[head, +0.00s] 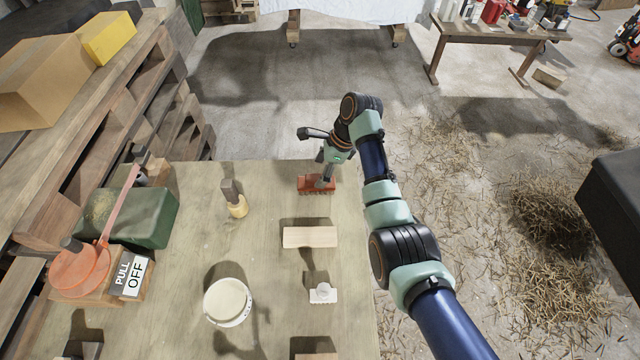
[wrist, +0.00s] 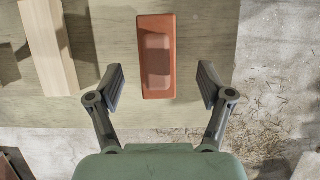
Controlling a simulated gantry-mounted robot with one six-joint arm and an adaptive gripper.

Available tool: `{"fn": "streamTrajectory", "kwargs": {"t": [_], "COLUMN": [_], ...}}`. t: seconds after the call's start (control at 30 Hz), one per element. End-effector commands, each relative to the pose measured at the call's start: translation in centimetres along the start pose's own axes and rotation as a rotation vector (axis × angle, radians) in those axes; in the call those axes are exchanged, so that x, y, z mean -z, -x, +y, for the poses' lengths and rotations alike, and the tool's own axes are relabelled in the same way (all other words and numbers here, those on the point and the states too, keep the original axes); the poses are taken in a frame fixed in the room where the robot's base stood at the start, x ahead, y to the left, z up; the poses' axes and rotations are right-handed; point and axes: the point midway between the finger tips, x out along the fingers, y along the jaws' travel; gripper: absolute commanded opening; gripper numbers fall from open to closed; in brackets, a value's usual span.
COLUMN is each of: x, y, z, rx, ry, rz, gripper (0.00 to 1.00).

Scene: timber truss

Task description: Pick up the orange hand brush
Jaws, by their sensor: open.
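The orange hand brush (head: 308,185) lies on the plywood table near its far right corner, with bristles showing along its lower edge. In the wrist view the brush (wrist: 157,58) is an orange block with a raised middle, seen from above. My gripper (wrist: 161,82) is open, one finger on each side of the brush's near end, with clear gaps between brush and fingers. In the head view my gripper (head: 326,180) is over the brush and hides part of it. I cannot tell the exact height above it.
A wooden block (head: 310,237) lies close to the brush. A white bracket-like piece (head: 323,293), a white tub (head: 228,302), a wooden-handled tool (head: 235,198), and a green box (head: 145,219) also stand on the table (head: 190,262). The table's far edge is just beyond the brush.

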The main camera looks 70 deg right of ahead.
Motion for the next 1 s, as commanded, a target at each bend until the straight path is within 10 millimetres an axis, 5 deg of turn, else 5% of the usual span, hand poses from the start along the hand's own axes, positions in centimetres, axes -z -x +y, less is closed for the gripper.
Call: {"fn": "streamTrajectory", "kwargs": {"t": [0.43, 0.7, 1.0], "x": [0.1, 0.0, 0.1], "y": [-5.7, -6.0, -6.0], "z": [0.4, 0.3, 0.3], "rx": [-0.001, 0.001, 0.001], "ry": [0.002, 0.003, 0.003], "rz": [0.001, 0.001, 0.001], "gripper": [0.79, 0.79, 0.29]}}
